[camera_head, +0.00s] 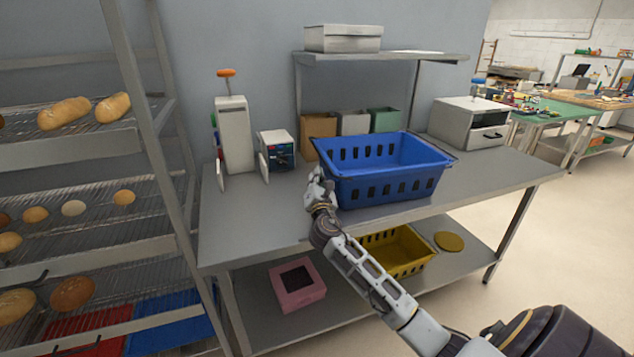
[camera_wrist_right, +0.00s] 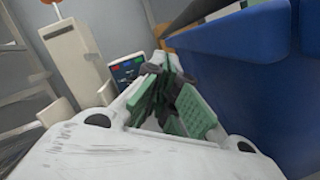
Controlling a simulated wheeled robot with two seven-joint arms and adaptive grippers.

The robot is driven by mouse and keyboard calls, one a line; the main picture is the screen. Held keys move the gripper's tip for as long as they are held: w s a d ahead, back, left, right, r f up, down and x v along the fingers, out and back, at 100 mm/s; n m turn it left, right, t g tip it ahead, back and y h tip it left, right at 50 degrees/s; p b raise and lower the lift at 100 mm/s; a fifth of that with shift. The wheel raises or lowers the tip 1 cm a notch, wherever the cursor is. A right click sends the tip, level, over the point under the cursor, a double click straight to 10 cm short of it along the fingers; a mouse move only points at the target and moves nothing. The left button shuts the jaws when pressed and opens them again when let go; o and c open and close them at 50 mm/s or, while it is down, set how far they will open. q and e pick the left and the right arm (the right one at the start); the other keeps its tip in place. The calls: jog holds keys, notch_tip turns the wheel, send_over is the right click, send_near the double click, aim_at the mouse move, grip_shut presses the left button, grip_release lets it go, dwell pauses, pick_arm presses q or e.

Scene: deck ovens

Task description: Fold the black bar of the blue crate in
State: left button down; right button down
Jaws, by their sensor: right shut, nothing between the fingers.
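The blue crate (camera_head: 385,188) stands upright on the grey metal table, with slots along its walls. My right gripper (camera_head: 316,176) is at the crate's left end, shut and empty, close beside the wall. In the right wrist view my fingers (camera_wrist_right: 160,88) are together, and the blue crate (camera_wrist_right: 245,70) fills the right side. I cannot tell whether the fingers touch the crate. My left gripper is not in view.
Behind the crate stand a brown bin (camera_head: 318,128), a grey bin and a green bin (camera_head: 386,119). A white dispenser (camera_head: 234,135) and a small box (camera_head: 275,150) stand left. A drawer unit (camera_head: 468,122) stands right. The table's front left (camera_head: 250,225) is clear.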

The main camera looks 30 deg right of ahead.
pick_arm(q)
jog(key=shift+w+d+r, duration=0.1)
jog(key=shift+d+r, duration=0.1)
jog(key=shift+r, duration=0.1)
pick_arm(e)
jog(key=x, duration=0.6)
jog(key=shift+w, duration=0.1)
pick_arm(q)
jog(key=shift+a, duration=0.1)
pick_arm(e)
jog(key=shift+r, duration=0.25)
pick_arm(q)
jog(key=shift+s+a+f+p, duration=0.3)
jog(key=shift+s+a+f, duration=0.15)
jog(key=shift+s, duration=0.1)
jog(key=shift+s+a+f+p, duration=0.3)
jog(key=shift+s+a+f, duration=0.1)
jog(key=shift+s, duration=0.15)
pick_arm(e)
jog(key=shift+r, duration=0.35)
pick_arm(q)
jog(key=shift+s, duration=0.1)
pick_arm(e)
jog(key=shift+f, duration=0.1)
